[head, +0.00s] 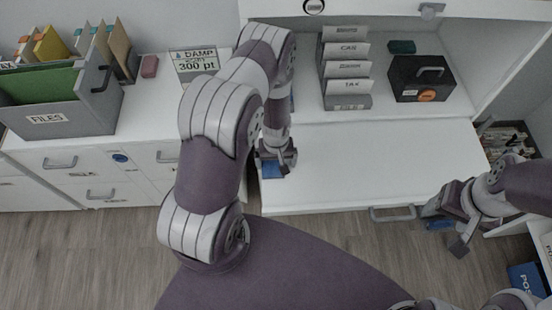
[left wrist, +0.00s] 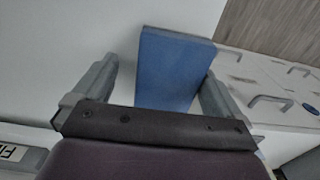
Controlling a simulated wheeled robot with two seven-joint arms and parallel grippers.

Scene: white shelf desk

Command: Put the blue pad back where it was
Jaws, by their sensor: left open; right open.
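The blue pad (head: 271,170) is on the white desk near its front left edge, under my left gripper (head: 277,160). In the left wrist view the blue pad (left wrist: 172,70) stands out between the two spread fingers. A clear gap shows on its left side, and the right finger is close to its right edge. My left gripper is open; whether a finger touches the pad I cannot tell. My right gripper (head: 456,218) is open at the right, in front of the desk, with a small blue patch (head: 438,224) beside it that I cannot identify.
A file sorter (head: 345,70), a black box (head: 422,78) and a dark green block (head: 402,47) stand at the back of the desk. A files box (head: 60,108), a pinkish block (head: 149,66) and a sign (head: 195,64) are at left. The desk's middle is clear.

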